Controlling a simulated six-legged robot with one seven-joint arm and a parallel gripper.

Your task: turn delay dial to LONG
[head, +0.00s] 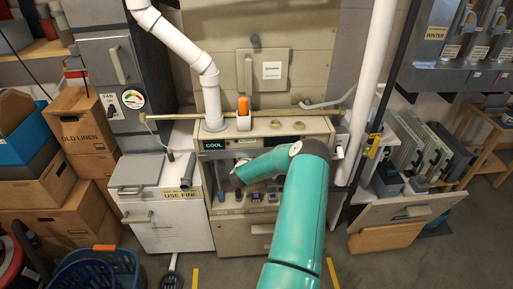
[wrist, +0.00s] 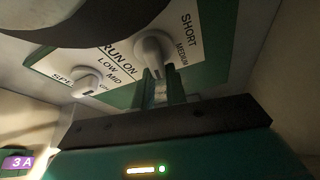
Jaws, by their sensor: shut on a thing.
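In the wrist view a pale round knob (wrist: 153,46) stands on a white and green panel, beside the words SHORT and MEDIUM; I take it as the delay dial. My gripper (wrist: 156,78) has its two teal fingers closed on the knob's near end. A dark mark shows on the knob between the fingers. No LONG label is readable, and where the dial points is unclear. In the head view my teal arm reaches to the grey unit's front below the COOL display (head: 215,145); the fingertips and dial are hidden there.
A second pale knob (wrist: 86,83) sits left of the held one, near SPEED, LOW and MID. A dark rounded shape (wrist: 85,18) hangs close at the upper left. In the head view a white cabinet (head: 160,205) and a pipe (head: 367,90) flank the unit.

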